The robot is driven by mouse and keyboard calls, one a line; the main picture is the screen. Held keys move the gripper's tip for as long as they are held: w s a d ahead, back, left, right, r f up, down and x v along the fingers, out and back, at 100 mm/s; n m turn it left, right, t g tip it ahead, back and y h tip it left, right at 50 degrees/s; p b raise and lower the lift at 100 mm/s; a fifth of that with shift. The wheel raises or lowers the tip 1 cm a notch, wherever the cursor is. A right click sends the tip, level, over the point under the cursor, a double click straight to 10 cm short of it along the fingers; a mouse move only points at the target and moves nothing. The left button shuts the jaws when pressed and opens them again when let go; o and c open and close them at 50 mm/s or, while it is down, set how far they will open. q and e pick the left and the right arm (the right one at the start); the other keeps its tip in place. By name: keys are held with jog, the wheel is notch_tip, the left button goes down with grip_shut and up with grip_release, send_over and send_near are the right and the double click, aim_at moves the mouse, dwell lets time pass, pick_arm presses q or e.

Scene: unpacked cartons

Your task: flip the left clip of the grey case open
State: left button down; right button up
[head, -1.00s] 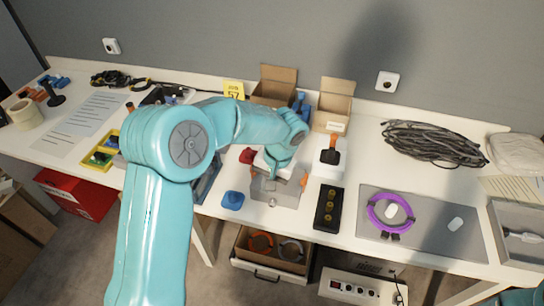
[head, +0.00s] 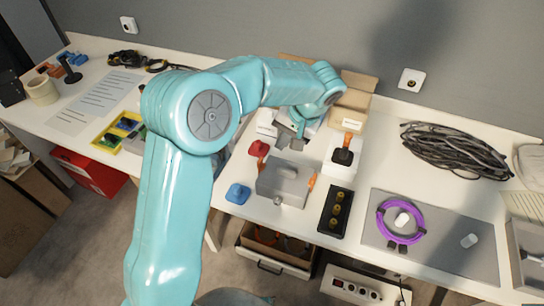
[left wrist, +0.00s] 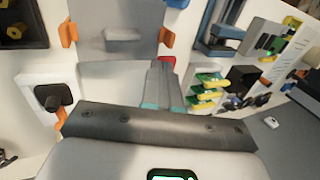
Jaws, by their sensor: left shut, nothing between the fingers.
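The grey case (head: 284,182) lies on the white table; its top and handle show, and it is also in the left wrist view (left wrist: 95,52). Its right orange clip (head: 312,181) sticks out at the side. The left orange clip (left wrist: 168,38) shows at the case's other side in the left wrist view, close to a red piece (left wrist: 167,60); I cannot tell whether it is flipped open. My left gripper (head: 291,143) is shut and empty, just behind the case's far edge. Its fingers (left wrist: 160,68) appear together in the left wrist view, apart from the clip.
A red piece (head: 259,148) and a blue piece (head: 237,193) lie left of the case. A black tray (head: 337,211) stands close on its right. A black-and-orange tool (head: 343,153) and an open carton (head: 352,108) are behind right.

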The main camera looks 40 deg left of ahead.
aim_at(263, 166)
pick_arm(q)
jog(key=x, duration=1)
jog(key=shift+p, duration=0.3)
jog(key=shift+s+a+r+h, duration=0.15)
jog(key=shift+a+h, duration=0.1)
jog(key=shift+h, duration=0.15)
